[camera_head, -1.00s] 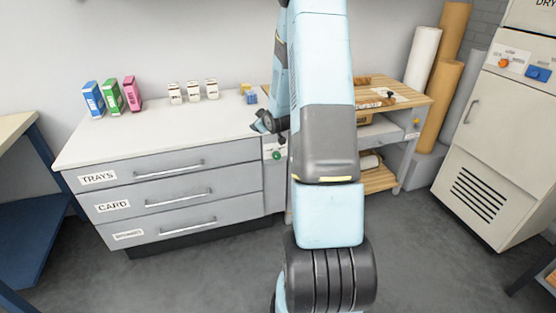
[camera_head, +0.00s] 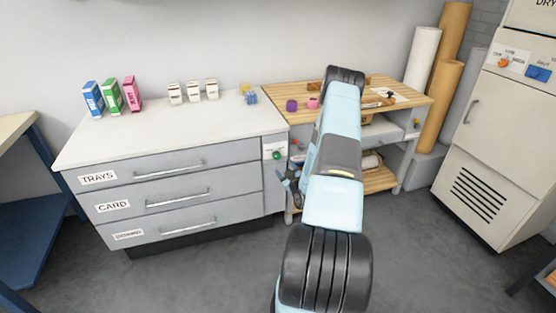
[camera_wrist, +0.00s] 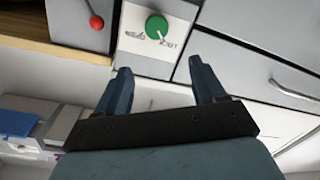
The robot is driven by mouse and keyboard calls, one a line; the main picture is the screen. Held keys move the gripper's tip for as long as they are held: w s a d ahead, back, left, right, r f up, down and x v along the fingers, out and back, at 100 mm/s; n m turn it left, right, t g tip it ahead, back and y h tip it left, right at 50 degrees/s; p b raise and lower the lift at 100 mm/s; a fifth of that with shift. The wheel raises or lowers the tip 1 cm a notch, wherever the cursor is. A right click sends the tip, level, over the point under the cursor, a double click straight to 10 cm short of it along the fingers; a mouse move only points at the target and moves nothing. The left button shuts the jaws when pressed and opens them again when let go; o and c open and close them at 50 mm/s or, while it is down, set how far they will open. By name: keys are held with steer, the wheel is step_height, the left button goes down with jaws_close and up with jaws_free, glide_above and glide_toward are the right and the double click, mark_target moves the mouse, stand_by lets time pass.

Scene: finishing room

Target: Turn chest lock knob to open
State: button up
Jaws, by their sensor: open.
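The chest (camera_head: 178,165) is grey with a white top and three labelled drawers at its left. Its green round lock knob (camera_head: 277,155) sits on a white plate on the narrow panel at the chest's right end. In the wrist view the green knob (camera_wrist: 157,27) shows plainly, with small marks printed on the plate below it. My gripper (camera_wrist: 159,72) is open and empty there, its two fingers apart and pointing towards the knob panel, not touching the knob. In the head view my gripper (camera_head: 291,181) is low and right of the knob, partly hidden by my arm.
A wooden-topped bench (camera_head: 273,92) adjoins the chest's right side. A red knob (camera_wrist: 97,22) is left of the green one in the wrist view. Boxes (camera_head: 112,97) stand on the chest top. A beige cabinet (camera_head: 500,130) is at the right. Floor in front is clear.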

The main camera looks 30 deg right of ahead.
mark_target(277, 157)
steer(key=shift+t, duration=0.3)
steer(key=x, duration=0.4)
steer(key=f+x, duration=0.1)
steer(key=x, duration=0.3)
steer(key=d+f+x, duration=0.1)
steer(key=x, duration=0.3)
steer(key=shift+f, duration=0.15)
steer(key=shift+c, duration=0.3)
steer(key=c, duration=1)
steer(key=shift+m, duration=0.3)
